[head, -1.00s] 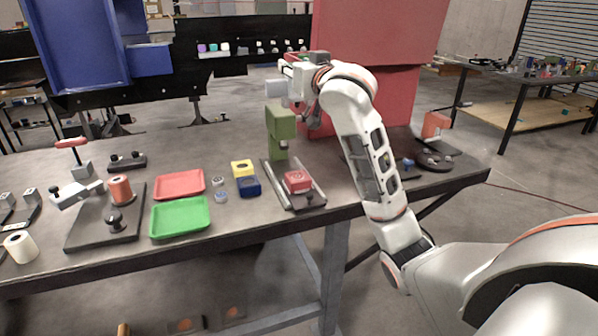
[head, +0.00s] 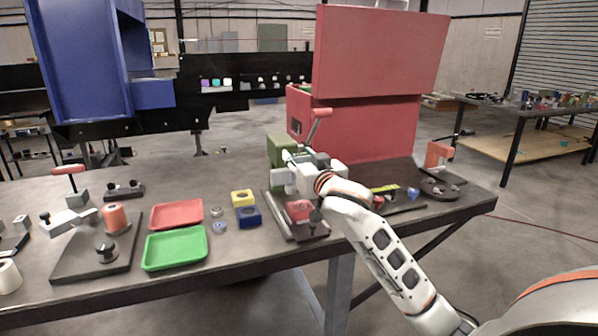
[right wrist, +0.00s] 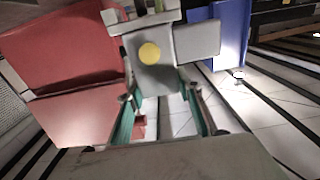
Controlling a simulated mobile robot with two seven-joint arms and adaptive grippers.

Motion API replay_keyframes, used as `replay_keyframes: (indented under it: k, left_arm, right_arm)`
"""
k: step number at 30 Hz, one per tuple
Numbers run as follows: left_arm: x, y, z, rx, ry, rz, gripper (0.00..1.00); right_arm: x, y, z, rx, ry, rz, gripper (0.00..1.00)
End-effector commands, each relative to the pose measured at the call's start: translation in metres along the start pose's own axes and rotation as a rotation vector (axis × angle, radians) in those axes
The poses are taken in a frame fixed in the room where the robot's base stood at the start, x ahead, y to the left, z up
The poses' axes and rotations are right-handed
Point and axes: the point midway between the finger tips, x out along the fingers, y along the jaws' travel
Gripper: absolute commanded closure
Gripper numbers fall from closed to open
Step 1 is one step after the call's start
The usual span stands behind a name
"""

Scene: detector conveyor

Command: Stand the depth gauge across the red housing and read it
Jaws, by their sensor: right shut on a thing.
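The red housing (head: 299,209) sits on a dark fixture (head: 285,222) with pale rails near the table's front edge. My right gripper (head: 290,176) is low over the table, just behind and left of the housing, beside the green press (head: 279,148). In the right wrist view its teal fingers (right wrist: 162,110) are shut on a grey piece with a round yellow spot, which I take for the depth gauge (right wrist: 150,75). No reading shows on it. Whether it touches the housing cannot be told. My left gripper is not in view.
A red lever (head: 319,120) rises just behind my right gripper. Yellow (head: 242,197) and blue (head: 248,216) blocks lie left of the fixture, then red (head: 177,214) and green (head: 176,247) trays. A large red bin (head: 375,130) stands behind. Bare table shows between the trays and back edge.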

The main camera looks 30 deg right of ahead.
Motion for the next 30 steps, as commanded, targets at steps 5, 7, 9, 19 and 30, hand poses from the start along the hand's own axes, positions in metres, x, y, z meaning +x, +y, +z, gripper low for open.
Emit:
replay_keyframes:
  k: [5,7,9,19,30]
  left_arm:
    - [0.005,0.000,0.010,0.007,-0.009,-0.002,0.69]
    - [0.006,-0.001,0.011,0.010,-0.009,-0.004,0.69]
    - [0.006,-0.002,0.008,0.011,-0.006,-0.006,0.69]
    - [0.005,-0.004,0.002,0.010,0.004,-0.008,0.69]
    - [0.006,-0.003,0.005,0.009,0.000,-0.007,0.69]
  right_arm:
    - [0.000,0.001,0.030,-0.004,-0.004,0.001,1.00]
    - [0.000,0.000,0.034,-0.002,-0.001,0.000,1.00]
    - [0.000,0.000,0.033,-0.001,0.002,0.000,1.00]
    - [0.000,0.000,0.036,0.000,0.001,0.001,1.00]
    - [0.000,0.000,0.045,-0.002,-0.002,0.000,0.49]
